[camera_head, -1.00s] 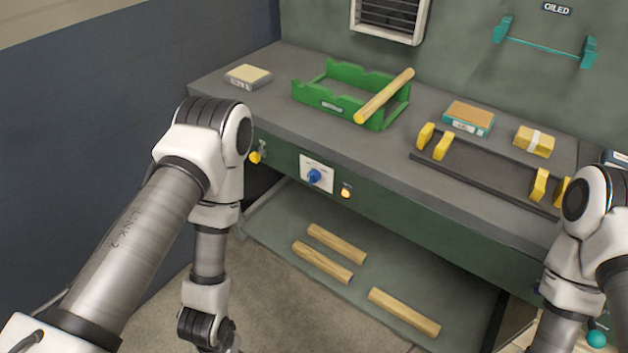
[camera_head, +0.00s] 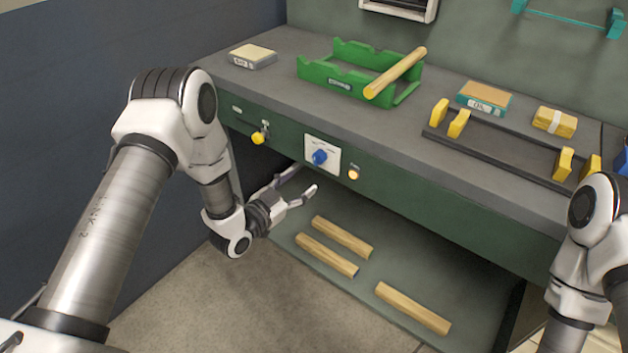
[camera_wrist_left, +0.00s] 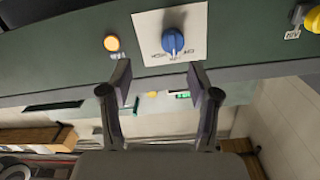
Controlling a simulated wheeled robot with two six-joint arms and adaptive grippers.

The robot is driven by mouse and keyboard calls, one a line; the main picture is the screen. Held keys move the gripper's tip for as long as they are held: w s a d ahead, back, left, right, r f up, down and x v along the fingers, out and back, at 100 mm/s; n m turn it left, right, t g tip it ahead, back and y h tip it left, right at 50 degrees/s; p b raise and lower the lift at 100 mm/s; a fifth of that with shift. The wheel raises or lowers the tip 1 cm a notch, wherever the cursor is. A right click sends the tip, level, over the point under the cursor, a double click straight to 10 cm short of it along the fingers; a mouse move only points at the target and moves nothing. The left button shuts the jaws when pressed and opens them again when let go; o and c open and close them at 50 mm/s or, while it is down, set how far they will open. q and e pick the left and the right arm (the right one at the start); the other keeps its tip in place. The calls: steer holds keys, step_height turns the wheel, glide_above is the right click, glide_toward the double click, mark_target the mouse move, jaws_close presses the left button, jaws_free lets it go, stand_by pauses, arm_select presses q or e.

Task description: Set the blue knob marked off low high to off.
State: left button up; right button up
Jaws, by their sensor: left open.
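The blue knob (camera_head: 320,157) sits on a white plate (camera_head: 334,166) on the green front of the bench. In the left wrist view the blue knob (camera_wrist_left: 172,40) shows just beyond the fingertips, upside down with its plate (camera_wrist_left: 150,26); the lettering is too small to read surely. My left gripper (camera_head: 306,180) is open and empty, below and a little left of the knob, apart from it. Its two fingers also show in the left wrist view (camera_wrist_left: 158,85). My right arm is at the right edge; its gripper is out of view.
A yellow knob (camera_head: 259,137) is left of the plate and a lit orange button (camera_head: 353,174) is right of it. A lower shelf holds wooden sticks (camera_head: 342,237). On the bench top stand a green rack (camera_head: 340,85) and a dark rack with yellow holders (camera_head: 500,148).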

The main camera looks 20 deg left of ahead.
mark_target(314, 162)
arm_select(q)
steer(key=shift+t, duration=0.4)
steer(key=x, duration=0.3)
steer(key=a+x, duration=0.1)
steer(key=x, duration=0.4)
steer(key=shift+w+a, duration=0.15)
steer(key=shift+w, duration=0.4)
steer(key=c, duration=1.1)
